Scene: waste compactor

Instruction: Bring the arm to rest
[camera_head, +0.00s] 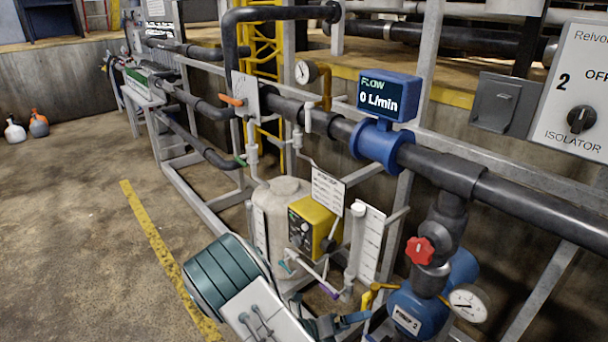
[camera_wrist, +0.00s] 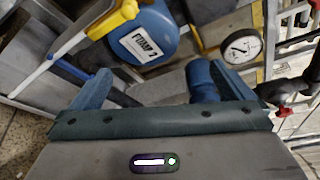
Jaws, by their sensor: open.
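My gripper (camera_wrist: 165,85) is open in the wrist view, with its two blue-grey fingers apart. I see nothing held between them. In the head view my gripper (camera_head: 345,320) shows only partly at the bottom edge, behind my arm, just left of the blue pump (camera_head: 410,315) labelled as number 2. The same pump also shows in the wrist view (camera_wrist: 140,38), beyond the fingers. A blue pipe piece stands close to the right finger; I cannot tell whether they touch.
A yellow valve handle (camera_head: 372,294), a red knob (camera_head: 419,251) and a pressure gauge (camera_head: 468,304) crowd this area. A yellow dosing unit (camera_head: 313,225) and a pale tank (camera_head: 283,190) stand behind. A flow meter (camera_head: 390,95) reads 0 L/min. Open floor (camera_head: 85,240) lies left.

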